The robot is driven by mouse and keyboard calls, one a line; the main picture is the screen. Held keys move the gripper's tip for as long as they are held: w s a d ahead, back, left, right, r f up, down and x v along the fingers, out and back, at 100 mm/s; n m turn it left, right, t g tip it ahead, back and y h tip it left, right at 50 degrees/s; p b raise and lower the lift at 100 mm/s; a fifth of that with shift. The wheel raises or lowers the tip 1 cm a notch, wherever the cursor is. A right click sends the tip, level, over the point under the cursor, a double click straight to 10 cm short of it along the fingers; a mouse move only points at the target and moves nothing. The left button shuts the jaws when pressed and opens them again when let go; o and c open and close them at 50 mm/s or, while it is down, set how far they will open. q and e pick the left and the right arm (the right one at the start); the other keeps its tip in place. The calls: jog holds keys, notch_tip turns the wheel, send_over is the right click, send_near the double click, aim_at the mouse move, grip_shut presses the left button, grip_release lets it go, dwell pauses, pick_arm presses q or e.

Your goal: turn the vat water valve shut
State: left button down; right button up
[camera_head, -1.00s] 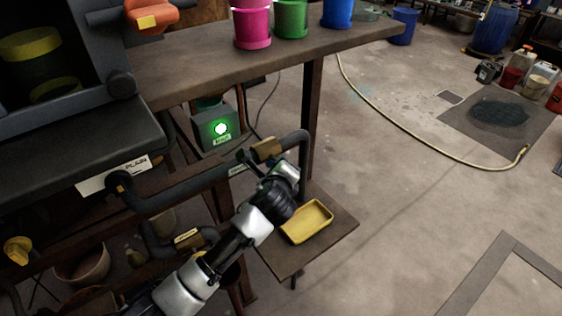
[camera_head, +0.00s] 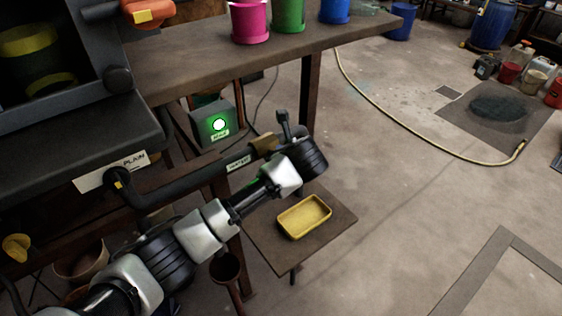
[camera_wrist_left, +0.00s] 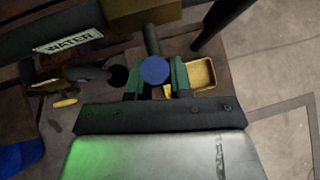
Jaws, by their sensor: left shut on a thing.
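The water valve is a brass-coloured block (camera_head: 262,143) on the dark pipe, beside a WATER label (camera_head: 238,163). In the left wrist view the block (camera_wrist_left: 140,12) is at the top and the label (camera_wrist_left: 68,41) is left of it. A dark lever (camera_wrist_left: 151,40) comes out of the block, roughly across the pipe's line, and ends in a blue round knob (camera_wrist_left: 155,70). My left gripper (camera_wrist_left: 156,78) has its green-padded fingers on both sides of the knob, shut on it. In the head view my left gripper (camera_head: 285,124) is just right of the block; the lever is mostly hidden there.
A yellow tray (camera_head: 304,201) sits on a low shelf (camera_head: 335,226) below my wrist. The bench (camera_head: 205,64) with coloured buckets is above. The floor at right is open, with a hose (camera_head: 400,127).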

pick_arm(q)
jog(key=shift+g+y, duration=0.3)
dwell(0.4)
jog(key=c, duration=1)
grip_release()
jog(key=shift+c, duration=0.2)
jog(key=shift+d, duration=0.1)
jog(key=b+v, duration=0.3)
jog(key=v, duration=0.7)
jog(key=shift+s+r, duration=0.25)
jog(key=shift+r, duration=0.05)
